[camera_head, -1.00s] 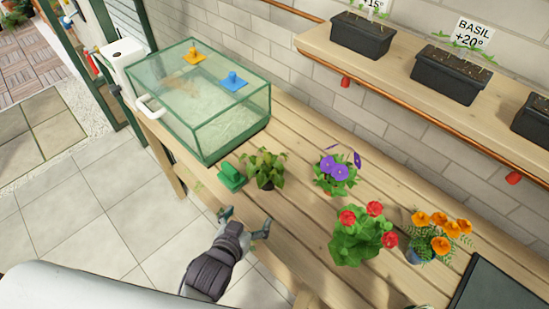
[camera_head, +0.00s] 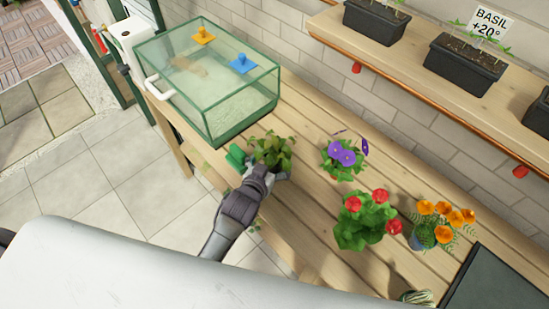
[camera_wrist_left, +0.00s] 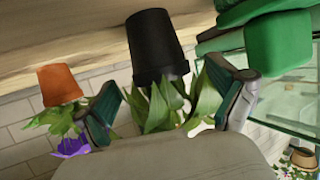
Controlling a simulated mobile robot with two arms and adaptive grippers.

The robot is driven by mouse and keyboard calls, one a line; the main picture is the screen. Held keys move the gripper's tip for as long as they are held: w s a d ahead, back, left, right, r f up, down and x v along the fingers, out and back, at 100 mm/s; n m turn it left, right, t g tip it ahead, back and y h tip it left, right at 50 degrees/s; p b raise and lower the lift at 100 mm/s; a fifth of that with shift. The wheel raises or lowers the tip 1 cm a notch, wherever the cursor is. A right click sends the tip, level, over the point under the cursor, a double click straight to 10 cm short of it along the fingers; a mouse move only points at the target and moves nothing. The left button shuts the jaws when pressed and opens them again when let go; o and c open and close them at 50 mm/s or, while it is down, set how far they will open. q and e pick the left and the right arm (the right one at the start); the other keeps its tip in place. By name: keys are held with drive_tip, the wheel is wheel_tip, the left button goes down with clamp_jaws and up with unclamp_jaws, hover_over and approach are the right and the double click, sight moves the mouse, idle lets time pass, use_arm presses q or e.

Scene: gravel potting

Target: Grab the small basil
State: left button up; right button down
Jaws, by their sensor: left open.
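The small basil (camera_head: 272,150) is a leafy green plant on the wooden bench, in front of the glass tank. In the left wrist view, which looks upside down, its black pot (camera_wrist_left: 155,45) shows above its leaves (camera_wrist_left: 165,105). In the left wrist view the left gripper (camera_wrist_left: 165,80) is open, with one finger on each side of the leaves. I cannot tell whether a finger touches them. My right gripper is not in view.
A green block-like object (camera_head: 236,157) sits close left of the basil. The glass tank (camera_head: 205,85) stands behind. Purple (camera_head: 343,157), red (camera_head: 365,218) and orange (camera_head: 437,225) flowers stand to the right. A shelf with black planters (camera_head: 463,68) runs along the wall.

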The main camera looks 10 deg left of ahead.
use_arm(q)
drive_tip(key=shift+x, duration=1.4)
drive_tip(key=shift+s, duration=0.1)
drive_tip(key=shift+c, duration=0.7)
drive_tip(key=c, duration=1.3)
drive_tip(key=shift+o, duration=0.2)
drive_tip(key=shift+r, duration=0.1)
